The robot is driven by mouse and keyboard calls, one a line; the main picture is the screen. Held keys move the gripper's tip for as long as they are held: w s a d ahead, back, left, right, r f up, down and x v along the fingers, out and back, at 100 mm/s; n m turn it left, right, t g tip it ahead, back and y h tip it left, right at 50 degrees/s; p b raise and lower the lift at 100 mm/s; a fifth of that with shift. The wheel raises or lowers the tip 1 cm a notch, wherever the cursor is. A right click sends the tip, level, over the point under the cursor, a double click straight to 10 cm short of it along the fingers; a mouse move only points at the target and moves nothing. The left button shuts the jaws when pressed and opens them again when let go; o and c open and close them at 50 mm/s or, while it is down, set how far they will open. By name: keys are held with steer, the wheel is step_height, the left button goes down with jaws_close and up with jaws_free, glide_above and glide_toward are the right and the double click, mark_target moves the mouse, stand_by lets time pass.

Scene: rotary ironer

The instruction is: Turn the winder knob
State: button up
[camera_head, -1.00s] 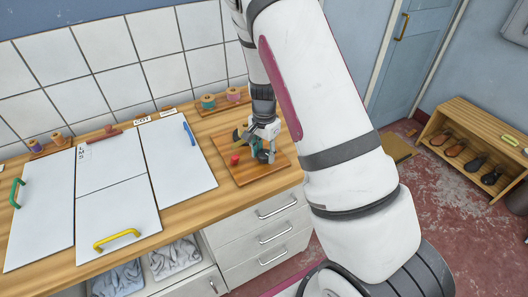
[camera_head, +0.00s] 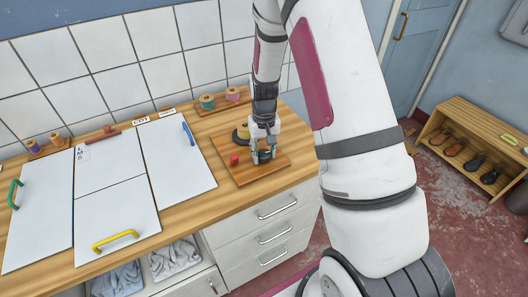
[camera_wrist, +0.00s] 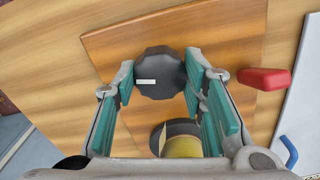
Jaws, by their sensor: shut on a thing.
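The winder knob is a dark, faceted round knob (camera_wrist: 160,64) with a white mark, standing on a wooden board (camera_wrist: 225,38) in the wrist view. My gripper (camera_wrist: 159,74) has its teal-padded fingers on either side of the knob, shut on it. In the head view my gripper (camera_head: 263,156) points down over the right part of the board (camera_head: 246,177) and largely hides the knob. A yellow spool (camera_wrist: 183,147) on a dark round base sits beside the knob. A red piece (camera_wrist: 264,79) lies on the other side; it also shows in the head view (camera_head: 234,159).
White panels (camera_head: 178,160) cover the counter to the left, with a yellow handle (camera_head: 116,240) and a blue handle (camera_head: 188,133). Thread spools (camera_head: 207,101) stand on a small rack behind the board. Drawers (camera_head: 262,233) are below; a shoe bench (camera_head: 475,150) stands at right.

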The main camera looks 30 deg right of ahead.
mark_target(264, 153)
steer(key=shift+n, duration=2.3)
steer(key=o, duration=1.2)
steer(key=shift+c, duration=0.2)
steer(key=shift+r, duration=0.15)
step_height(264, 153, up, 12)
